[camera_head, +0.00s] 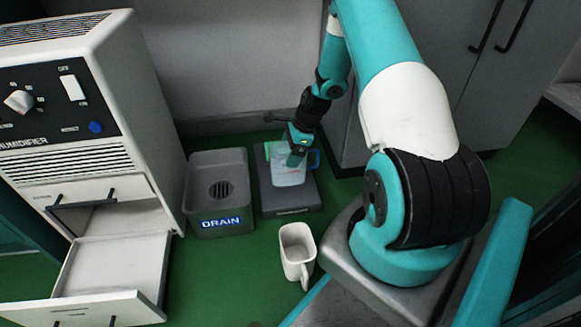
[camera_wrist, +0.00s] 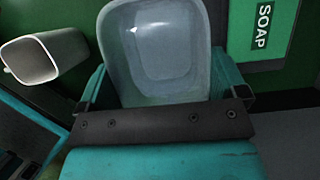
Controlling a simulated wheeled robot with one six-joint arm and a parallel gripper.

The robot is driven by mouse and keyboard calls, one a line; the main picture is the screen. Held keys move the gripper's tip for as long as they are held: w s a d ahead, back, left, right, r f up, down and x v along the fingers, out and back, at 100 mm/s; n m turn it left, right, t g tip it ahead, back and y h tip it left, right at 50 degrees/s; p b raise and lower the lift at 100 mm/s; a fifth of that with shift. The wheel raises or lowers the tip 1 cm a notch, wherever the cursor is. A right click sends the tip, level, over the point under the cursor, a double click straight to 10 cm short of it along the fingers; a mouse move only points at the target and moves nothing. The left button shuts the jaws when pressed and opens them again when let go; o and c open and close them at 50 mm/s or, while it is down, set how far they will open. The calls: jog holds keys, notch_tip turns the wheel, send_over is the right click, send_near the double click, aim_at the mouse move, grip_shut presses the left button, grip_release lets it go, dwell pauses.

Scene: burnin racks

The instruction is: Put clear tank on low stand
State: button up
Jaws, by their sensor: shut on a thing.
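The clear tank (camera_head: 289,175) is a pale see-through container. In the head view it appears over the dark low stand (camera_head: 308,198), upright or nearly so; I cannot tell whether its base touches the stand. My gripper (camera_head: 297,153) is at the tank's upper part and shut on it. My gripper hides part of the tank.
A grey drain basin (camera_head: 222,215) stands left of the stand. A white mug-like jug (camera_head: 297,248) is on the green floor in front. The humidifier (camera_head: 75,120) has an open drawer (camera_head: 110,265) at left. A green SOAP item (camera_wrist: 265,25) shows in the wrist view. Grey cabinets (camera_head: 500,90) stand behind.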

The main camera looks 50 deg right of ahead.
notch_tip(320, 180, down, 4)
jog(key=b, duration=0.3)
jog(key=shift+f, duration=0.25)
jog(key=shift+r, duration=0.1)
